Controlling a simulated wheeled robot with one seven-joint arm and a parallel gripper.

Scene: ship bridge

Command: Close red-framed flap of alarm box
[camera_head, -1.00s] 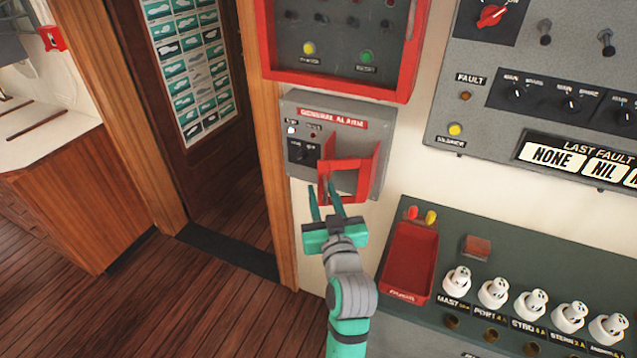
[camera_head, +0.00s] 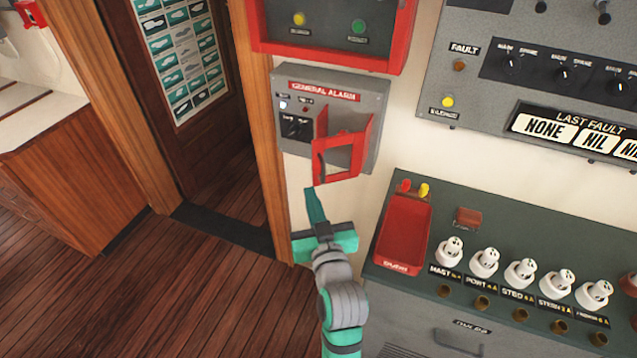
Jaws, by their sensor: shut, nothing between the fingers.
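The alarm box (camera_head: 362,98) is a grey wall box with a red "GENERAL ALARM" label, in the upper middle of the head view. Its red-framed flap (camera_head: 361,142) stands out from the lower right of the box face, open at an angle. My gripper (camera_head: 316,206) is below and a little left of the flap, apart from it in the picture. Its teal fingers are together and hold nothing. The inside of the box behind the flap is partly hidden by the red frame.
A red-framed panel (camera_head: 330,55) hangs just above the alarm box. A red bin (camera_head: 402,232) and several white fuses stand on the green console (camera_head: 480,210) at the right. A wooden door post (camera_head: 262,130) stands close on the left. Open floor lies lower left.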

